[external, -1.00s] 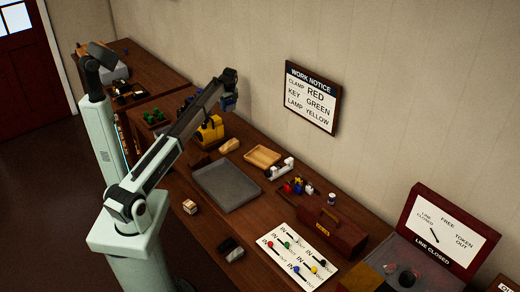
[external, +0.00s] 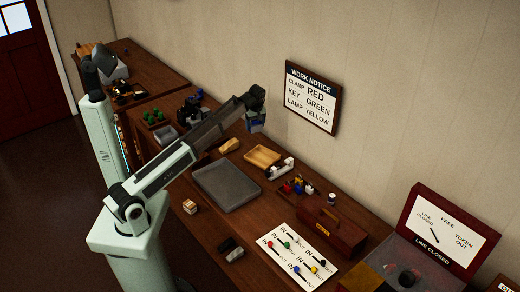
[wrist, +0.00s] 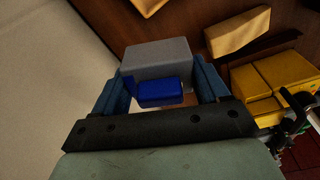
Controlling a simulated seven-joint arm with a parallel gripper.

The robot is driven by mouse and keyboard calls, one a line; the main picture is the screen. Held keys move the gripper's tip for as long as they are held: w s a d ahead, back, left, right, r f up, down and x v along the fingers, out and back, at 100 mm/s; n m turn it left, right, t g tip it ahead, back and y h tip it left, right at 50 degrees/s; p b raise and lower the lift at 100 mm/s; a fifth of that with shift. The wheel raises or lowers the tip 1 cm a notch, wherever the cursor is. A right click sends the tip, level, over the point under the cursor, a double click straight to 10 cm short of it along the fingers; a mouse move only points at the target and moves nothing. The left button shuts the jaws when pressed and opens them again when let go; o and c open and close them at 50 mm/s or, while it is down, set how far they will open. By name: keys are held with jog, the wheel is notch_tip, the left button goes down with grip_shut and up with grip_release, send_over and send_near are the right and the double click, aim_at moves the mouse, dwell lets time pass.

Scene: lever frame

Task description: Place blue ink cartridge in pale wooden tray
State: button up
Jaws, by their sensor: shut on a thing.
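My gripper (external: 257,124) is high above the bench near the wall, up and slightly left of the pale wooden tray (external: 262,157) in the external view. The tray looks empty. In the wrist view my gripper (wrist: 162,85) is shut on the blue ink cartridge (wrist: 160,93), which shows between the blue fingers. A grey block-shaped part (wrist: 160,58) lies directly beyond the blue; I cannot tell whether it belongs to the cartridge. A pale wooden edge, probably the tray (wrist: 147,4), shows at the top of the wrist view.
A pale block (external: 229,146) lies left of the tray, and a white holder (external: 280,168) stands to its right. A large grey tray (external: 226,187) lies in front. A yellow device (wrist: 275,80) shows at the right of the wrist view. The wall is close behind.

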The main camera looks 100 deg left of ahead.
jog(key=m, duration=0.1)
send_over(262, 157)
jog(key=shift+w+d+f, duration=0.1)
jog(key=shift+d+f, duration=0.1)
jog(key=shift+f, duration=2.3)
jog(key=shift+w+d+f, duration=0.1)
jog(key=shift+d+f, duration=0.1)
jog(key=shift+f, duration=2.25)
jog(key=shift+s+f, duration=0.1)
jog(key=shift+f, duration=0.05)
jog(key=o, duration=0.8)
notch_tip(262, 157, up, 12)
jog(key=d, duration=0.1)
jog(key=shift+w+d, duration=0.35)
